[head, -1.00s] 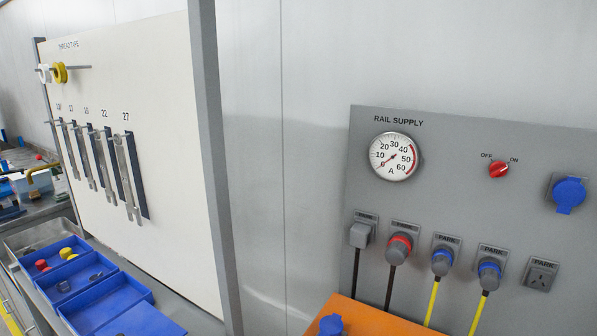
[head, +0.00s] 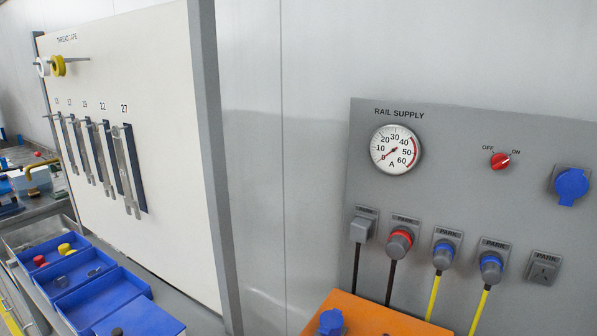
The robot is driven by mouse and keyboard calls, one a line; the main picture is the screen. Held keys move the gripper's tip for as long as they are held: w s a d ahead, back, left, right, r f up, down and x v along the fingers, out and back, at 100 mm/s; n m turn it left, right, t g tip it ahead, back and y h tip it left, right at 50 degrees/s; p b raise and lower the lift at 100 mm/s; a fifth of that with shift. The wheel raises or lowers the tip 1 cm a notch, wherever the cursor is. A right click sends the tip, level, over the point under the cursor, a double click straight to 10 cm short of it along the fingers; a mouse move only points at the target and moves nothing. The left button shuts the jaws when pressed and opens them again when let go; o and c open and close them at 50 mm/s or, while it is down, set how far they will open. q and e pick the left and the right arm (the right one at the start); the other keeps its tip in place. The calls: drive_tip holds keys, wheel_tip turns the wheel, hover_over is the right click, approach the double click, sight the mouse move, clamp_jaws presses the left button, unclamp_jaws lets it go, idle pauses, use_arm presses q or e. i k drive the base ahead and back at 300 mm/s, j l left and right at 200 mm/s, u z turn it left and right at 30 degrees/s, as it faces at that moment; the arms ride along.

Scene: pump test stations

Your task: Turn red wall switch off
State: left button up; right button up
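The red wall switch (head: 500,161) is a small rotary knob on the grey rail supply panel (head: 455,190), right of the gauge. OFF is printed at its upper left and ON at its upper right. Its pale pointer mark leans toward ON. Nothing touches or covers the knob. Neither of my grippers is in the head view.
A round gauge (head: 396,149) reads near 0. Several plugs with cables sit below it, with a blue capped socket (head: 571,186) at the right. An orange surface (head: 375,318) juts out below the panel. Wrenches hang on a white board (head: 175,170) at left, above blue bins (head: 105,297).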

sight(500, 160)
drive_tip(key=z, duration=1.15)
